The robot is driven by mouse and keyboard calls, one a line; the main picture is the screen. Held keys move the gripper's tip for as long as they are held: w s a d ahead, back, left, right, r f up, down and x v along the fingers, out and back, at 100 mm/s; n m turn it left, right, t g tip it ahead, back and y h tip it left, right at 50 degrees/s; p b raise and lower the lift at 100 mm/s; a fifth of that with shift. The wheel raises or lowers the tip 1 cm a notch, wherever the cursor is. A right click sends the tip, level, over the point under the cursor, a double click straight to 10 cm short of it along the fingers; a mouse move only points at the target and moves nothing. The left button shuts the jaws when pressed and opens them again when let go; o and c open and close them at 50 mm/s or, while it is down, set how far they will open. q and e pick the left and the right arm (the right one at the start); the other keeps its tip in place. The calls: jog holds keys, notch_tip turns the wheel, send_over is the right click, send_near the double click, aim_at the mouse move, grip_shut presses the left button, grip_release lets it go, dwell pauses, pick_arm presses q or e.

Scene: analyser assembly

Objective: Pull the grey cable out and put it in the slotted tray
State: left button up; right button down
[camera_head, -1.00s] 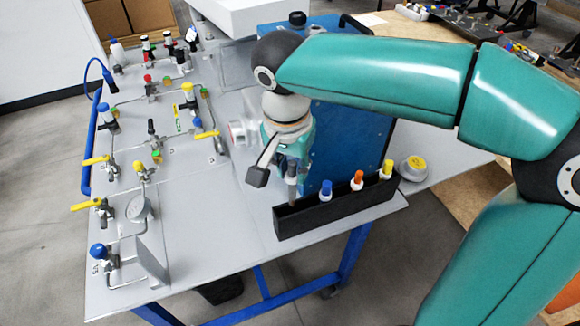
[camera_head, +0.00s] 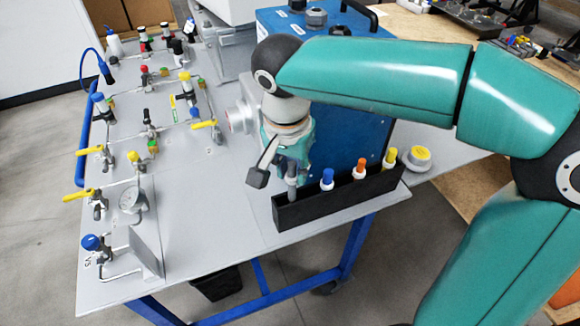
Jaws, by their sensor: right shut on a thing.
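The slotted tray (camera_head: 340,202) is a long black block near the front right edge of the bench top. Blue, orange and yellow connectors stand upright in it. My right gripper (camera_head: 282,174) hangs over the tray's left end and is shut on the grey cable (camera_head: 291,186). Its grey connector end points down at the leftmost slot, and the lower tip is hidden by the tray's front wall. I cannot tell how deep it sits. My left gripper is not in view.
A blue analyser box (camera_head: 350,135) stands right behind the tray, partly covered by my right arm. A yellow-topped round part (camera_head: 419,157) lies right of the tray. Pipework with valves and a gauge (camera_head: 131,199) fills the left side. The bench between is clear.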

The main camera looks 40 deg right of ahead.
aim_at(292, 198)
jog(key=shift+f+b, duration=2.05)
jog(key=shift+f, duration=0.55)
jog(key=c, duration=0.8)
grip_release()
jog(key=shift+c, duration=0.2)
jog(key=shift+r, duration=0.1)
notch_tip(292, 198, up, 7)
jog(key=p, duration=0.6)
jog(key=shift+s, duration=0.1)
